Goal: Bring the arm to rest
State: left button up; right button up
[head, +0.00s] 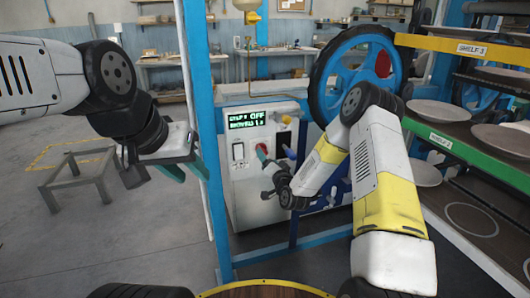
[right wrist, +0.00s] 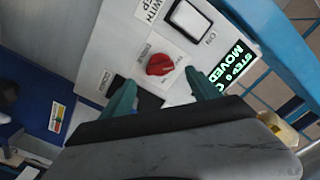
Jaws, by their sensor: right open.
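My right gripper (head: 268,163) is in front of the white control box (head: 238,190), at the end of my white and yellow arm. In the right wrist view its two teal fingers (right wrist: 160,92) are apart, with nothing held between them. The red knob (right wrist: 160,64) on the panel shows just beyond and between the fingertips; I cannot tell whether they touch it. My left gripper (head: 186,172) hangs at the left of the blue post, its teal fingers apart and empty.
A blue upright post (head: 205,130) stands between my two arms. A large blue wheel (head: 355,70) is behind my right arm. Racks with plates (head: 440,111) stand at the right. A small grey stand (head: 75,180) is on the left floor, with open floor around it.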

jog(key=shift+v, duration=1.2)
jog(key=s+d+r+n+g+h, duration=0.1)
jog(key=s+d+r+n+g, duration=0.25)
jog(key=s+r, duration=0.4)
jog(key=s+d+r+n+g+h, duration=0.25)
jog(key=s+d+r, duration=0.2)
jog(key=r, duration=0.65)
jog(key=s+d+r+g, duration=0.1)
jog(key=s+r+g, duration=0.1)
jog(key=s, duration=1.2)
jog(key=s+d+r+g, duration=0.2)
jog(key=s+g, duration=0.1)
jog(key=s, duration=1.1)
jog(key=shift+d+r, duration=0.15)
jog(key=shift+d, duration=0.2)
